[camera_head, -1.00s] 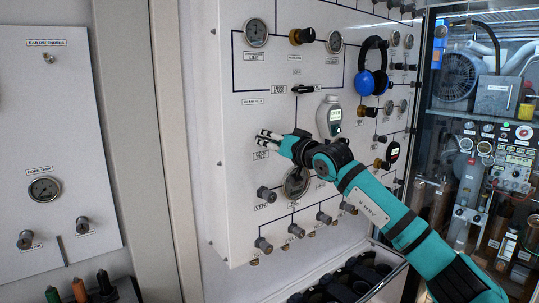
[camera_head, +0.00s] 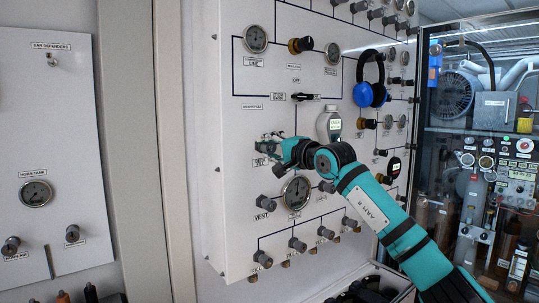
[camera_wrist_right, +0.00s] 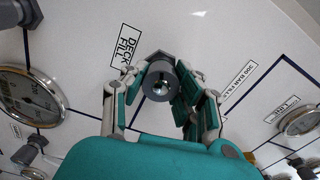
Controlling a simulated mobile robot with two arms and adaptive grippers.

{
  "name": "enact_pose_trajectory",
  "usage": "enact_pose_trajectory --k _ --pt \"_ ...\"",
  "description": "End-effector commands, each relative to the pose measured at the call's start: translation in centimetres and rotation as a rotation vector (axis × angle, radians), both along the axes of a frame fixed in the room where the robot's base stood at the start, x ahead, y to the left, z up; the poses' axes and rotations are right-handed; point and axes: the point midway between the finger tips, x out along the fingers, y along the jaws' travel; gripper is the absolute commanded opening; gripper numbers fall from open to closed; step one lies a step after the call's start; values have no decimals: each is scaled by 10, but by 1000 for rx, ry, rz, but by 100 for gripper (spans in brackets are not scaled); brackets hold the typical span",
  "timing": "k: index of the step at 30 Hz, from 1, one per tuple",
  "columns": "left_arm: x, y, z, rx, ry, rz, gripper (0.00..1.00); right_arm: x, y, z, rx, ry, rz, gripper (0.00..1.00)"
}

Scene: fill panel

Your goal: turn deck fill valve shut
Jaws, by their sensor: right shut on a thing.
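The deck fill valve (camera_wrist_right: 160,81) is a dark grey round knob on the white panel (camera_head: 235,200), beside its "DECK FILL" label (camera_wrist_right: 124,52) in the right wrist view. My right gripper (camera_wrist_right: 159,92) has a finger on each side of the knob and is shut on it. In the head view my right gripper (camera_head: 266,147) is against the panel, just above the label, and hides the valve. The knob's turn position cannot be read. My left gripper is not in view.
Similar grey knobs (camera_head: 263,202) and a round gauge (camera_head: 296,192) sit close below my right gripper. A black lever valve (camera_head: 305,97) is above it. Blue ear defenders (camera_head: 370,90) and a grey-white device (camera_head: 329,122) hang to the right. A glass-fronted cabinet (camera_head: 480,130) stands at far right.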

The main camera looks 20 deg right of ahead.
Motion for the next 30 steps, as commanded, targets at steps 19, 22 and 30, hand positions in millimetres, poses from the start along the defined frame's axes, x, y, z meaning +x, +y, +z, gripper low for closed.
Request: enact_pose_trajectory --k 19,22,30 --pt "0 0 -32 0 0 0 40 0 0 -5 577 210 -1 0" --pt "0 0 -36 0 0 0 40 0 0 -5 665 243 -1 0" --pt "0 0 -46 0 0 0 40 0 1 -6 905 332 -2 0"
